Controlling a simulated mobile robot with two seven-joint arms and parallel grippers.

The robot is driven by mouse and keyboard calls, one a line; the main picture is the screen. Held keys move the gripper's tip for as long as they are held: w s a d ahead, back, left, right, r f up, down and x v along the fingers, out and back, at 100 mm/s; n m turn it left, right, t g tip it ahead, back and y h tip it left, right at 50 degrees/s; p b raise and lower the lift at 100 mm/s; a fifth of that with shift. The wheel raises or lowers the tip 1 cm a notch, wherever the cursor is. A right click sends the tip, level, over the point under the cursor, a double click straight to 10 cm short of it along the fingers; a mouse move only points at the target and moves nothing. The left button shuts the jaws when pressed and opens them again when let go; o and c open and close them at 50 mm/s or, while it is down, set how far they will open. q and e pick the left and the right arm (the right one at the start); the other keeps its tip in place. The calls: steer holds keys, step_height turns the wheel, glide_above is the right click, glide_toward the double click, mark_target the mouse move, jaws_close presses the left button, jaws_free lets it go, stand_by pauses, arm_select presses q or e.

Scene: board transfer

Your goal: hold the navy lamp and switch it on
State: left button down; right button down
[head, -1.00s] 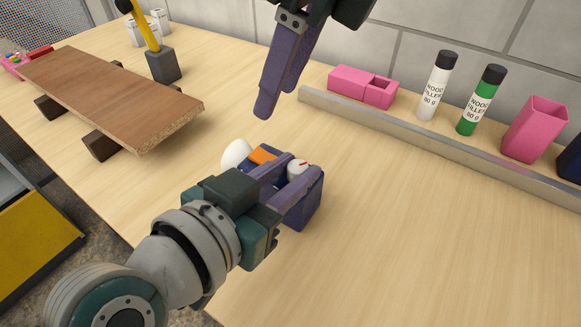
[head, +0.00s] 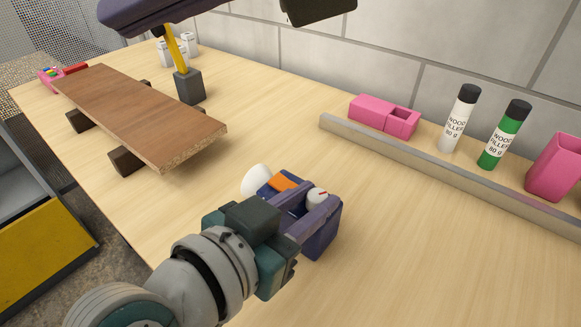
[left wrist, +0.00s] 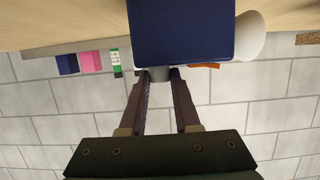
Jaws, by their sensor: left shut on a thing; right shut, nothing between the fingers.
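In the left wrist view the navy body (left wrist: 185,30) fills the top middle, and the fingertips meet at the pale knob (left wrist: 158,73). My right gripper (head: 112,20) is shut and empty, high at the top left. I cannot tell whether the lamp is lit.
A metal rail (head: 430,160) runs before a pink box (head: 383,115), two filler tubes (head: 505,135) and a pink cup (head: 556,165). Table right of the lamp is clear.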

steer(key=w+d+r+m+t+y, duration=0.35)
steer(key=r+m+t+y, duration=0.2)
steer(key=r+m, duration=0.4)
steer(key=w+d+f+m+t+h, duration=0.2)
steer(key=w+d+m+t+h, duration=0.5)
steer(key=m, duration=0.7)
steer(key=s+d+f+m+g+h, duration=0.2)
steer(key=s+f+m+g, duration=0.1)
steer(key=f, duration=0.5)
steer(key=s+d+f+m+g+h, duration=0.2)
steer(key=s+f+m+g, duration=0.1)
steer(key=s+f+m, duration=0.3)
step_height(320, 180, down, 3)
steer(key=shift+s+d+r+m, duration=0.2)
steer(key=shift+s+d+m, duration=0.05)
steer(key=shift+m, duration=0.3)
steer(key=shift+h, duration=0.25)
